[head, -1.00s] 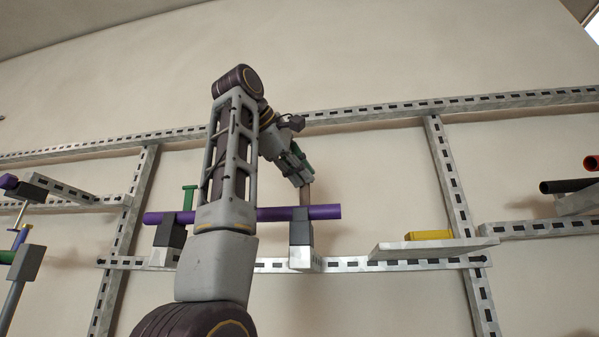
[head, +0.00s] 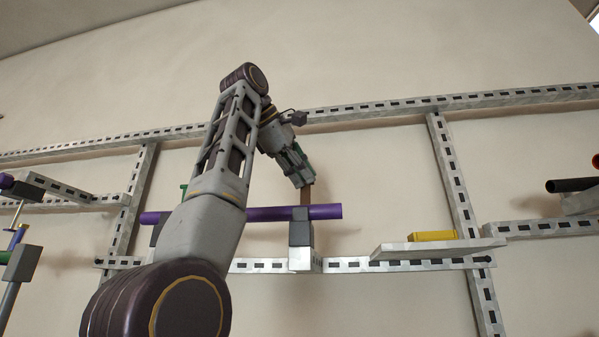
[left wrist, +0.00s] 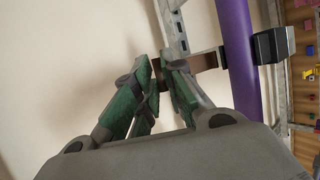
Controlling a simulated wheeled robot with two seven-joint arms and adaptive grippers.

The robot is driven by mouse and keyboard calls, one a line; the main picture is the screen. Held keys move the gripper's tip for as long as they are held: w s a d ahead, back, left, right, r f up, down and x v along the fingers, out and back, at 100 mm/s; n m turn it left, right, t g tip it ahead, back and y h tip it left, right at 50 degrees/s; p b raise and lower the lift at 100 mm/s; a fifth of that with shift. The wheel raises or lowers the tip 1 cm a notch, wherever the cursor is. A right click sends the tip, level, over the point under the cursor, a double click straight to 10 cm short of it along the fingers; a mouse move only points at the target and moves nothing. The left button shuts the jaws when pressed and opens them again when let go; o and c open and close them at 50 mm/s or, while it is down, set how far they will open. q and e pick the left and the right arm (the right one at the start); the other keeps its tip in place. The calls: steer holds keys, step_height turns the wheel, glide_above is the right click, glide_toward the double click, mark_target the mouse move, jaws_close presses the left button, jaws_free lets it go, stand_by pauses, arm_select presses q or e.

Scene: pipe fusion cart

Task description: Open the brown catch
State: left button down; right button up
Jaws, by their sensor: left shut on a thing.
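The brown catch (head: 306,197) stands up at the right-hand clamp block (head: 301,233), by the purple pipe (head: 265,214). My left gripper (head: 304,183) reaches it from above left and is shut on the upper end of the catch. In the left wrist view my green-padded fingers (left wrist: 163,75) close at the brown catch (left wrist: 206,62), which extends toward the purple pipe (left wrist: 235,50) and the dark clamp block (left wrist: 268,46). The fingers partly hide the catch's end. My right gripper is not in view.
A green catch (head: 184,190) shows at the left, partly behind my arm. A yellow block (head: 432,236) lies on a shelf (head: 395,250) to the right. Slotted metal rails (head: 350,265) run along the wall. Black and red pipes (head: 570,185) sit at far right.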

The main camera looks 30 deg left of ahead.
arm_select(q)
steer(key=shift+w+d+f, duration=0.2)
steer(key=shift+w+f, duration=0.05)
steer(key=shift+f, duration=0.3)
steer(key=c, duration=1.5)
jaws_free()
steer(key=shift+w, duration=0.1)
steer(key=shift+c, duration=0.2)
steer(key=shift+w, duration=0.1)
steer(key=shift+s+d+r, duration=0.1)
steer(key=shift+s+r, duration=0.1)
steer(key=shift+a, duration=0.2)
steer(key=shift+s+d, duration=0.1)
